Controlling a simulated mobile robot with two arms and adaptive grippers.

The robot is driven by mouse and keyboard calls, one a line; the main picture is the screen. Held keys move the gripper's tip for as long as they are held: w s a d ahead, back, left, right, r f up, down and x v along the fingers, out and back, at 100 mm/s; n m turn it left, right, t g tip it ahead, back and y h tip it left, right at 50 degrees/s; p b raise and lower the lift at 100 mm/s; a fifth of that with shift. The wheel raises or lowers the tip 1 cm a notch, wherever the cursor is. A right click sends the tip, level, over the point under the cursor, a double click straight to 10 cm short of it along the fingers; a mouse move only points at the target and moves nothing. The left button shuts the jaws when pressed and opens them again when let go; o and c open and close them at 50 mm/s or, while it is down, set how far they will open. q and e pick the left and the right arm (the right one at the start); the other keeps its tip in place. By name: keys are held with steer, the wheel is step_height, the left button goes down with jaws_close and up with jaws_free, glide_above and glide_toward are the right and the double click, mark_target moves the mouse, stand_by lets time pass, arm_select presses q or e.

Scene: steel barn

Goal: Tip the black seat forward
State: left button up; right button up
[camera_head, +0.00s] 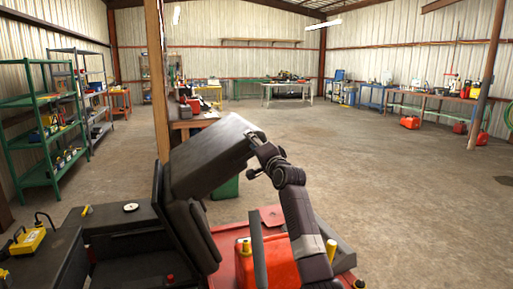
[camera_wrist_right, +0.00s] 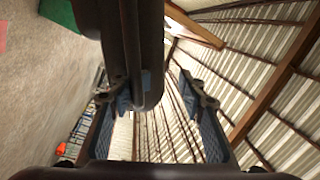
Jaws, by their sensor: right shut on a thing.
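The black seat (camera_head: 210,155) is in the middle left of the head view. Its thick cushion stands tilted, with the upper end raised to the right. My right gripper (camera_head: 257,142) is at the cushion's upper right edge and is shut on it. In the right wrist view, the dark edge of the seat (camera_wrist_right: 135,50) comes down from the top between the two fingers of my right gripper (camera_wrist_right: 160,100). The gripped spot is partly hidden by the gripper in the head view. My left gripper is not in view.
A red vehicle body (camera_head: 230,268) lies under the seat, with a black panel (camera_head: 120,215) to the left. A wooden post (camera_head: 157,80) stands behind the seat. Green shelving (camera_head: 40,130) lines the left wall. The concrete floor to the right is clear.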

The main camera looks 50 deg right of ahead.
steer(key=shift+s+r, duration=0.65)
steer(key=shift+r, duration=0.1)
steer(key=v, duration=0.8)
steer(key=shift+s+a, duration=0.2)
steer(key=shift+a, duration=0.1)
steer(key=shift+f, duration=0.2)
